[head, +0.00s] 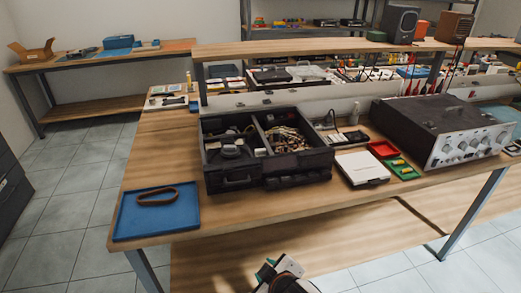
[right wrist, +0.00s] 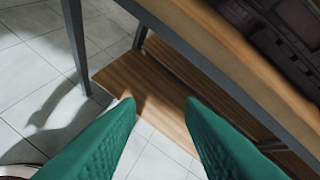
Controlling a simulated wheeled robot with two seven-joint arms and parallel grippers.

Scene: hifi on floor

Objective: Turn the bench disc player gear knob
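An open black chassis (head: 268,172), which looks like the disc player, sits on the wooden bench. A dark round mechanism (head: 232,146) is in its left compartment, and a cluster of brass-coloured parts (head: 286,139) is in its right one. I cannot make out which part is the gear knob. Part of the chassis also shows at the top right of the right wrist view (right wrist: 285,35). My right gripper (head: 272,270) is low in front of the bench, apart from the chassis. Its green fingers (right wrist: 160,100) are open with nothing between them. My left gripper is not in view.
A blue tray (head: 130,215) with a brown band lies at the bench's left front. A white box (head: 362,168), red and green trays (head: 403,171) and a large amplifier (head: 440,130) stand to the right. The bench's front edge (head: 330,218) lies between my gripper and the chassis.

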